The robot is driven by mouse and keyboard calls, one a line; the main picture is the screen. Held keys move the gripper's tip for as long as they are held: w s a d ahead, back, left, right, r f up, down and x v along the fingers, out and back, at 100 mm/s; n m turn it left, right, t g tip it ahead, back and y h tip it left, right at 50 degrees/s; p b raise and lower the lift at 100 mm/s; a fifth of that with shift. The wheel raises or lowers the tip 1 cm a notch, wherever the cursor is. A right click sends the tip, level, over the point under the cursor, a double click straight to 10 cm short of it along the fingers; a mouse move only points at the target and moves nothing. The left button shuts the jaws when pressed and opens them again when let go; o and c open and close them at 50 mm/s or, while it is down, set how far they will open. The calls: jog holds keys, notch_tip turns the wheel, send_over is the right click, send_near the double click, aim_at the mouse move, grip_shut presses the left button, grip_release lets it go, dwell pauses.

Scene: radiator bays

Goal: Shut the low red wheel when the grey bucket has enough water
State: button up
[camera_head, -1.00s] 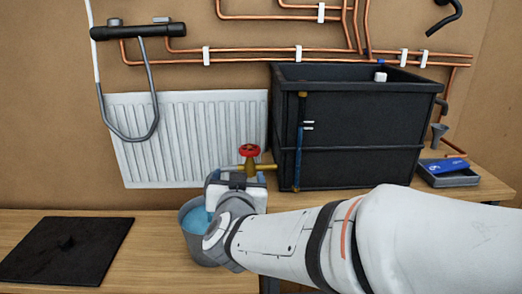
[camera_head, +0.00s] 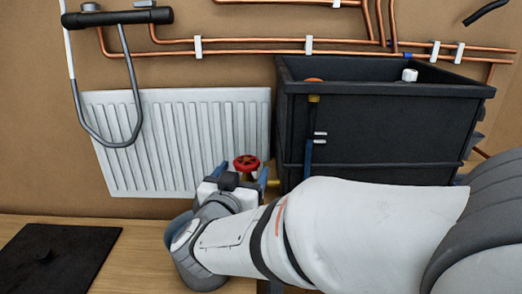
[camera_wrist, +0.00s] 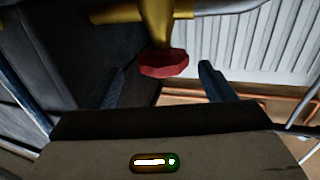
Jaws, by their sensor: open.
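The red wheel (camera_head: 246,162) sits on a brass valve low at the front left of the black tank. In the wrist view the wheel (camera_wrist: 163,64) lies between and just beyond the two blue-tipped fingers of my gripper (camera_wrist: 160,84), with gaps on both sides. My gripper (camera_head: 240,177) is open around the wheel's near side in the head view. The grey bucket (camera_head: 186,262) stands below, mostly hidden behind my wrist. Its water level is hidden now. The brass valve body (camera_wrist: 155,22) shows in the wrist view.
The black tank (camera_head: 385,125) stands to the right, with a blue level tube (camera_head: 308,155) on its front. A white radiator (camera_head: 180,135) hangs behind. Copper pipes (camera_head: 240,42) run along the wall. A black mat (camera_head: 50,258) lies on the bench at left.

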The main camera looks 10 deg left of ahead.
aim_at(250, 156)
jog(key=w, duration=0.6)
jog(key=shift+w+p, duration=0.25)
jog(key=shift+p, duration=0.15)
jog(key=shift+c, duration=0.5)
jog(key=c, duration=0.9)
